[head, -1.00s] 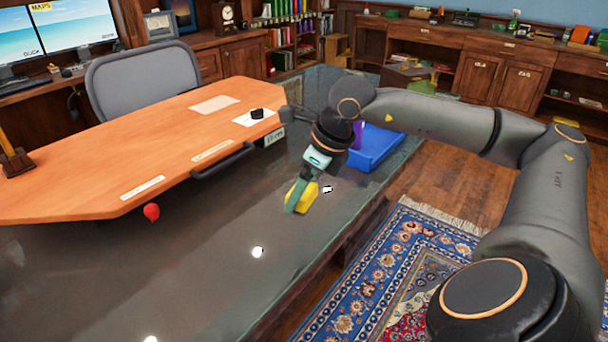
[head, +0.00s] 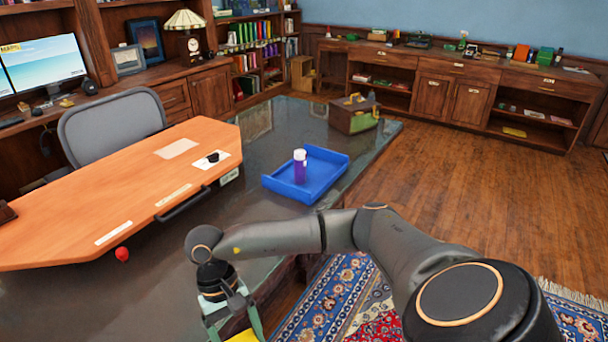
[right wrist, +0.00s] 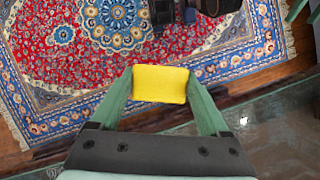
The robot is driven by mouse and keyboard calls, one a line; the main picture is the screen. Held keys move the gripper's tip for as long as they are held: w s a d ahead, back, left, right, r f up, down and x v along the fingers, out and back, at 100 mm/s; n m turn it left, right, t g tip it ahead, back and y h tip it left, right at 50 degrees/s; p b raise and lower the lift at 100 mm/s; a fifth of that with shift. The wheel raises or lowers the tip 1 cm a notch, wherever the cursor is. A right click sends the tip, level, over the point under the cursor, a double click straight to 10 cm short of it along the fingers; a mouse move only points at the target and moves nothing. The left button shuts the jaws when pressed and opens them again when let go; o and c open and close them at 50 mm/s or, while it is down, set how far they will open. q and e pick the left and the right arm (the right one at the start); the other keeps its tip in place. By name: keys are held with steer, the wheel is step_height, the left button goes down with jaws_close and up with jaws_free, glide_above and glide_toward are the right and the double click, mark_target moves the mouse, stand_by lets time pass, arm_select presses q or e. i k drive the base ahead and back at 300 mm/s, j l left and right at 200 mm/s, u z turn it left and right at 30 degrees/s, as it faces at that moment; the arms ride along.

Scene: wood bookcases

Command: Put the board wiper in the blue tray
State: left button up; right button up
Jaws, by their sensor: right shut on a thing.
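The yellow board wiper (right wrist: 161,84) is between the two green fingers of my right gripper (head: 232,322), which is shut on it. In the head view only a small yellow part of the wiper (head: 246,336) shows at the bottom edge. In the right wrist view it is above the rug and near the dark table edge. The blue tray (head: 328,184) lies on the dark glossy table, farther away than my right gripper. My left gripper is not in view.
A purple bottle with a white cap (head: 300,168) stands in the tray, with bare tray floor around it. An orange-wood desktop (head: 130,195) lies left of the tray. A small wooden box (head: 352,115) stands behind it. A patterned rug (head: 335,300) covers the floor.

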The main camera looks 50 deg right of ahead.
mark_target(315, 168)
steer(key=l+u, duration=0.1)
steer(key=l, duration=0.65)
steer(key=l+u, duration=0.1)
steer(key=l, duration=0.6)
steer(key=l+u, duration=0.1)
steer(key=l, duration=0.6)
steer(key=k+l+u, duration=0.1)
steer(key=l, duration=0.65)
steer(key=k+l+u, duration=0.1)
steer(key=l, duration=0.6)
steer(key=i+l+u, duration=0.1)
steer(key=l, duration=0.5)
steer(key=i, duration=0.3)
